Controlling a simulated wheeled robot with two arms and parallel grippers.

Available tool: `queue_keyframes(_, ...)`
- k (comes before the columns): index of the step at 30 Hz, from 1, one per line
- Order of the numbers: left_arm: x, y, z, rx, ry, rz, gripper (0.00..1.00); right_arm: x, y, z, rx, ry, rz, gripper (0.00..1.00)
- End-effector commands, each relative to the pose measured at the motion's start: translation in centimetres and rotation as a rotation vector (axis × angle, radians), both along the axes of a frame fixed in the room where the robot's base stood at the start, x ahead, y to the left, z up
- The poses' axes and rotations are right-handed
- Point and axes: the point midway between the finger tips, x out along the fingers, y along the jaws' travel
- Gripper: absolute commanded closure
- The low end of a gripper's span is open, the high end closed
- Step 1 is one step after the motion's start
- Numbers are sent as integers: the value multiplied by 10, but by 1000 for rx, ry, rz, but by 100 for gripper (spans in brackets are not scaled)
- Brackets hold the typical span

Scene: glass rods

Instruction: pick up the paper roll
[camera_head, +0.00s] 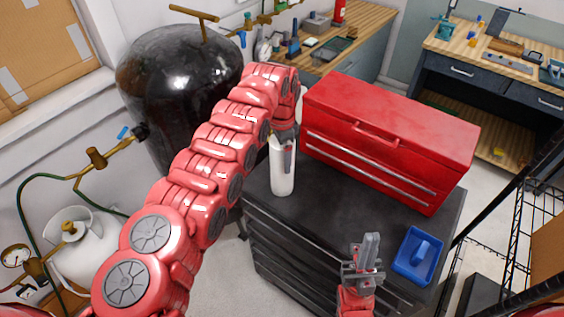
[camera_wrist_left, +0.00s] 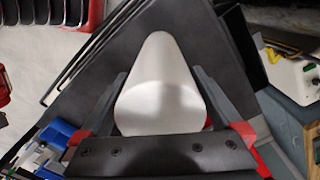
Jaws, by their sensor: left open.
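The white paper roll (camera_head: 283,172) stands upright on the black cabinet top, near its left edge. My left gripper (camera_head: 285,153) is open above and around the upper part of the roll, with a finger showing in front of it. In the left wrist view, the roll (camera_wrist_left: 160,85) lies between the two spread fingers of the left gripper (camera_wrist_left: 158,78), with small gaps at the sides. My right gripper (camera_head: 369,248) is above the cabinet's front edge, away from the roll; its finger gap cannot be made out.
A red toolbox (camera_head: 390,135) stands right behind the roll on the black cabinet (camera_head: 325,213). A blue tray (camera_head: 418,256) lies at the cabinet's right front. A large black tank (camera_head: 175,85) stands to the left. The cabinet top between roll and tray is clear.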

Motion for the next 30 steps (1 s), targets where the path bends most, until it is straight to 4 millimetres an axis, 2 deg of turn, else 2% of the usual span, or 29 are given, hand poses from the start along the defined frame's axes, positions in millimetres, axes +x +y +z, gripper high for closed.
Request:
queue_keyframes(8, 0, 0, -4, 1, -2, 0, 0, 0, 0, 1, 0, 0, 0, 100)
queue_keyframes(24, 1, 0, -4, 0, -3, 0, 97, 0, 0, 1, 0, 0, 0, 100)
queue_keyframes(25, 1, 0, -4, 0, -3, 0, 100, 0, 0, 1, 0, 0, 0, 100)
queue_keyframes(30, 1, 0, -3, 0, -3, 0, 100, 0, 0, 1, 0, 0, 0, 100)
